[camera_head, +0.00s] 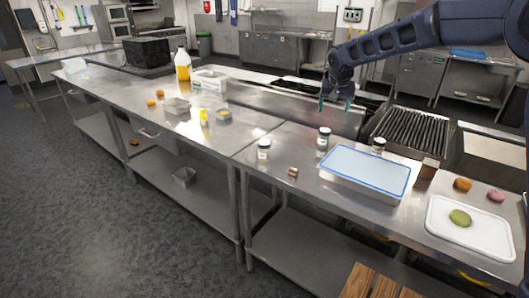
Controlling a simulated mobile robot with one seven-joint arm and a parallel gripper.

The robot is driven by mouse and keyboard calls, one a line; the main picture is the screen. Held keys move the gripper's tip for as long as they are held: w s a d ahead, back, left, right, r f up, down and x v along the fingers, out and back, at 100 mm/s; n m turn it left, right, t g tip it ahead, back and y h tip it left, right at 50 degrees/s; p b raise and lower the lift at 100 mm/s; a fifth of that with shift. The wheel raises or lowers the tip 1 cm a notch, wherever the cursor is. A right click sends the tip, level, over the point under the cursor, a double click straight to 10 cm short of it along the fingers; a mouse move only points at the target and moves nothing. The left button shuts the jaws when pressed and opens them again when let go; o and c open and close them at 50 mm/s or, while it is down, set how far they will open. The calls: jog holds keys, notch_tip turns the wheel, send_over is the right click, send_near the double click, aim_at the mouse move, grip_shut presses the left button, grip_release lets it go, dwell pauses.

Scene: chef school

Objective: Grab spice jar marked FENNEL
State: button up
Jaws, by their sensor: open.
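A second jar (323,141) stands just behind that container's left corner. A third jar (378,146) is behind the container and partly hidden by it. The labels are too small to read, so I cannot tell which is FENNEL. My gripper (335,104) is open and empty, pointing down above the back of the counter, behind the jars and apart from them.
A container with a blue-rimmed lid (368,171) stands beside the jars. A white cutting board (470,227) with a green item is at right. A grill (411,132) lies behind. The counter's middle (285,133) is fairly clear.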

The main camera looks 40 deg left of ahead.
jog(key=s+a+f+n, duration=0.1)
jog(key=s+a+f, duration=0.2)
jog(key=a, duration=0.4)
jog(key=s+a+f, duration=0.3)
jog(key=s+a, duration=0.1)
jog(key=a, duration=0.2)
send_near(264, 142)
notch_tip(264, 142, down, 2)
jog(key=shift+n, duration=0.4)
jog(key=x, duration=0.5)
jog(key=shift+a+f, duration=0.1)
jog(key=shift+f, duration=0.25)
jog(key=shift+y, duration=0.3)
jog(key=shift+w+x, duration=0.15)
jog(key=shift+x, duration=1.2)
jog(key=shift+w+x, duration=0.2)
jog(key=shift+x, duration=1.15)
jog(key=shift+r, duration=0.15)
jog(key=c, duration=1.1)
